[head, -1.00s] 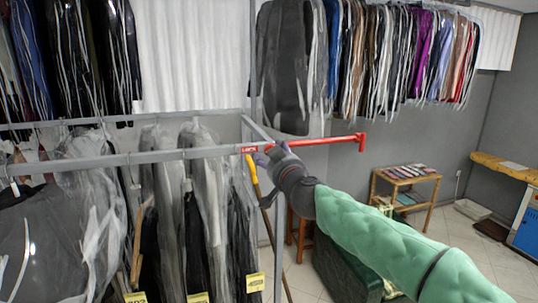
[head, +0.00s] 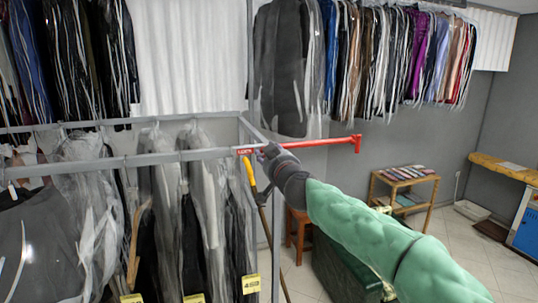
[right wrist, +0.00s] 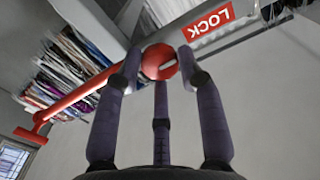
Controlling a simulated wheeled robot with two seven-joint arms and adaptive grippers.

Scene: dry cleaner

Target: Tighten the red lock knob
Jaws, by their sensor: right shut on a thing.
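The red lock knob (right wrist: 160,62) is round with a pale slot mark on its face. In the right wrist view it sits between the fingertips of my right gripper, beside a red LOCK label (right wrist: 209,24). My right gripper (right wrist: 160,68) is shut on the knob, with fingers on both sides and a third finger below it. In the head view my right gripper (head: 266,160) is at the end of the grey rail and hides the knob. The LOCK label (head: 244,152) shows just left of it. My left gripper is not in view.
A red bar (head: 325,141) with a T-shaped end runs right from the rail (head: 150,158). Bagged garments (head: 205,200) hang close on the left. A wooden shelf (head: 406,181) and a dark green chest (head: 345,270) stand beyond my right arm.

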